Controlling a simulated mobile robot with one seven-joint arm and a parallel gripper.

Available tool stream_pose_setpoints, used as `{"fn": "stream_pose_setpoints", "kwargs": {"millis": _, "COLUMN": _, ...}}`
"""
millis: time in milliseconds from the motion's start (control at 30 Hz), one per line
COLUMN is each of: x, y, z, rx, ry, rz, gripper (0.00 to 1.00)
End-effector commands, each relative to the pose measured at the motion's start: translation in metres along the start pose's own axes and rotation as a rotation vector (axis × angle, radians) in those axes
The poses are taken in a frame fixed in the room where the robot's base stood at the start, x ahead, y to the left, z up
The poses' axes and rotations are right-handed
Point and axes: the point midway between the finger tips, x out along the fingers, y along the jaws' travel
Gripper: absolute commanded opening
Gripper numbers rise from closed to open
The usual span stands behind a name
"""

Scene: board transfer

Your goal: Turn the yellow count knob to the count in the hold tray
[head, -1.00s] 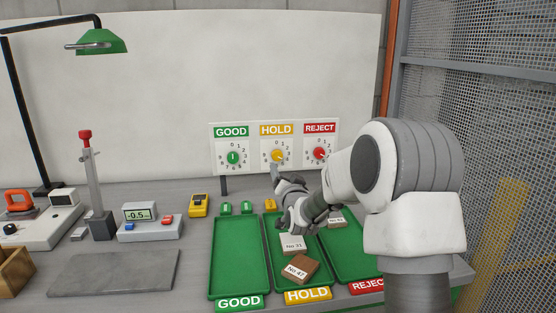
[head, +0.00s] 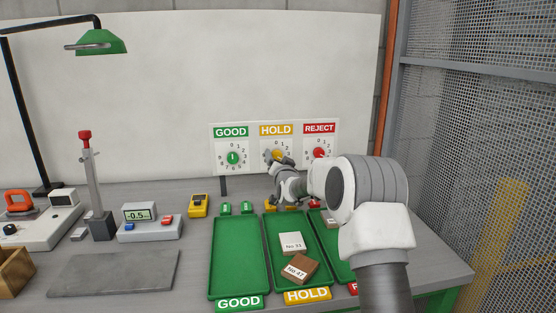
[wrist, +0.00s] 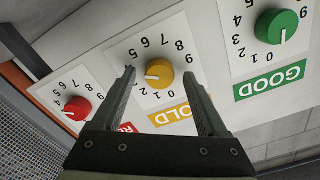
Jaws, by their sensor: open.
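The yellow count knob (head: 277,154) is on the panel under the HOLD sign (head: 276,130), partly covered by my gripper (head: 279,159) in the head view. In the wrist view, which is upside down, the yellow knob (wrist: 160,70) lies between the two open fingers of my gripper (wrist: 158,75), with gaps showing. Its white mark points left, near the 2 and a digit hidden by the finger. The hold tray (head: 273,262) shows two boards: a pale No 31 (head: 292,242) and a brown No 47 (head: 299,268).
The green GOOD knob (wrist: 277,26) and red REJECT knob (wrist: 77,108) flank the yellow one. The GOOD tray (head: 239,258) is empty. A board (head: 331,222) shows in the reject tray (head: 338,257), partly behind my arm. A mesh screen (head: 470,120) stands at the right.

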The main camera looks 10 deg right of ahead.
Motion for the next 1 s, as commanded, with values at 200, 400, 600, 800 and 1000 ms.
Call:
{"fn": "stream_pose_setpoints", "kwargs": {"millis": 200, "x": 0.0008, "y": 0.0001, "z": 0.0002, "rx": 0.000, "ry": 0.000, "rz": 0.000, "gripper": 0.76}}
{"fn": "stream_pose_setpoints", "kwargs": {"millis": 400, "x": 0.0007, "y": 0.0001, "z": 0.0001, "rx": 0.000, "ry": 0.000, "rz": 0.000, "gripper": 0.51}}
{"fn": "stream_pose_setpoints", "kwargs": {"millis": 600, "x": 0.0007, "y": 0.0001, "z": 0.0001, "rx": 0.000, "ry": 0.000, "rz": 0.000, "gripper": 0.15}}
{"fn": "stream_pose_setpoints", "kwargs": {"millis": 800, "x": 0.0006, "y": 0.0001, "z": 0.0001, "rx": 0.000, "ry": 0.000, "rz": 0.000, "gripper": 0.00}}
{"fn": "stream_pose_setpoints", "kwargs": {"millis": 1000, "x": 0.0007, "y": 0.0005, "z": 0.0011, "rx": -0.027, "ry": 0.001, "rz": 0.000, "gripper": 0.00}}
